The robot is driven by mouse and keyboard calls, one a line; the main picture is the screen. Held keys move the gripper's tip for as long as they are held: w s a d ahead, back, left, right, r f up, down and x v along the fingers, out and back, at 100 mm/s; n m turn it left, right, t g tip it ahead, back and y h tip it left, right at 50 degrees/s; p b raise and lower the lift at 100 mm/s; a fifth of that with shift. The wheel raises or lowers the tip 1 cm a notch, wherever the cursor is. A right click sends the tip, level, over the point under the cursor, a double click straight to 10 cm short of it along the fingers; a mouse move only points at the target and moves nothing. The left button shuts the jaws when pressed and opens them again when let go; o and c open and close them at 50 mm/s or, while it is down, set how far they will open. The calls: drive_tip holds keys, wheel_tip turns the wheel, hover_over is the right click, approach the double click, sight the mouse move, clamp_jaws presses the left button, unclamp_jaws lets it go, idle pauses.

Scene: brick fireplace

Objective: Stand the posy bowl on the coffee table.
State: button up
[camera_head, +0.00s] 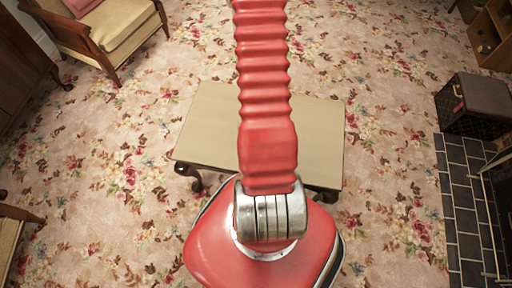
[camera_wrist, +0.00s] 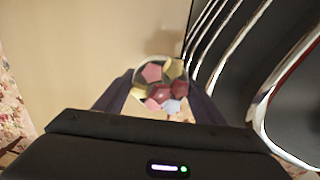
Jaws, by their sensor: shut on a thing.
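The posy bowl (camera_wrist: 160,74) is a small round clear vessel with pink, red, yellow and pale blue pieces in it. In the wrist view it sits between the two dark fingers of my gripper (camera_wrist: 160,98), which is shut on it. The coffee table (camera_head: 207,122) has a plain tan top and dark curved legs, and stands in the middle of the head view, partly behind my red arm. Its tan top (camera_wrist: 90,50) fills the wrist view behind the bowl. I cannot tell whether the bowl touches it. The bowl and gripper are hidden in the head view.
A wooden armchair (camera_head: 112,32) with a yellow seat is at upper left. A dark box (camera_head: 472,105) stands by the grey tiled hearth (camera_head: 462,205) at right. Floral carpet (camera_head: 125,160) around the table is mostly clear. The visible tabletop is bare.

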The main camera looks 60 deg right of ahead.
drive_tip(key=w+a+r+m, duration=0.15)
drive_tip(key=w+r, duration=0.25)
drive_tip(key=w, duration=0.4)
drive_tip(key=w+a+r, duration=0.2)
drive_tip(key=w+r, duration=0.2)
drive_tip(key=w, duration=0.4)
drive_tip(key=w+a+r+m, duration=0.1)
drive_tip(key=w+a+r, duration=0.1)
drive_tip(key=w+r, duration=0.35)
drive_tip(key=w+a+r+m, duration=0.1)
drive_tip(key=w+a+r, duration=0.5)
drive_tip(key=a+r, duration=0.2)
drive_tip(key=w+a+r+m, duration=0.1)
drive_tip(key=w+a+r, duration=0.6)
drive_tip(key=a, duration=0.4)
drive_tip(key=shift+r, duration=0.45)
drive_tip(key=shift+a, duration=0.1)
